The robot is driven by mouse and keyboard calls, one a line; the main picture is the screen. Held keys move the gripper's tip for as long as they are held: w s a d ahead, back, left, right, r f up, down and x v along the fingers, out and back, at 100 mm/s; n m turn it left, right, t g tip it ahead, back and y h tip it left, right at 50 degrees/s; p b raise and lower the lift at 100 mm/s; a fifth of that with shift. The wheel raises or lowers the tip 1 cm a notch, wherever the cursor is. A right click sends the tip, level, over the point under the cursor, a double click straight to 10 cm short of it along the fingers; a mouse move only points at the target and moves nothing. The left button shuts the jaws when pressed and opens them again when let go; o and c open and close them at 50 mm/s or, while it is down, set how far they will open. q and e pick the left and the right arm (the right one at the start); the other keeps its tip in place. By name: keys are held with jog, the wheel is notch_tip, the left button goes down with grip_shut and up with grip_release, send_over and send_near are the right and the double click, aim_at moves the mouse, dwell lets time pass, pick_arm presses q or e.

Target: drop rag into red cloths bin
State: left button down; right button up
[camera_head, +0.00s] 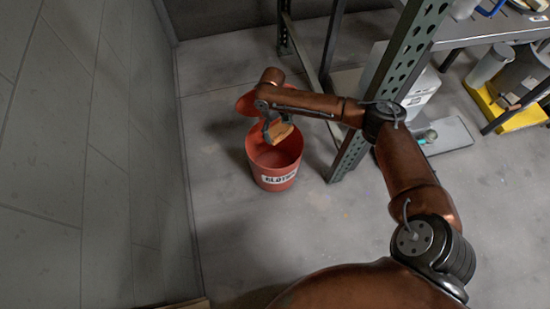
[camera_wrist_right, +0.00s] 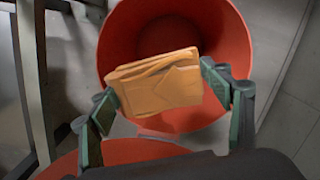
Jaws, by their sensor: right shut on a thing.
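The red cloths bin (camera_head: 275,178) stands on the floor with a white label on its front. Its red lid (camera_head: 247,103) shows behind the rim, swung back. My right gripper (camera_head: 278,131) is over the bin's mouth, shut on a folded orange-tan rag (camera_head: 284,129). In the right wrist view, the rag (camera_wrist_right: 160,84) sits between the two fingers (camera_wrist_right: 160,95), with the open bin (camera_wrist_right: 225,40) beneath it. The inside of the bin that shows looks empty; the rag hides part of it. My left gripper is not in view.
A metal rack post (camera_head: 395,85) stands right of the bin, close to my right arm. A grey wall (camera_head: 90,150) is at the left. A yellow base (camera_head: 512,112) with containers is at the far right. The floor in front of the bin is clear.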

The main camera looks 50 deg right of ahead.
jog(key=o, duration=1.2)
jog(key=r, duration=0.4)
jog(key=w+r, duration=0.1)
jog(key=r, duration=0.7)
jog(key=shift+w+d, duration=0.1)
jog(key=shift+w, duration=0.3)
jog(key=shift+f, duration=0.1)
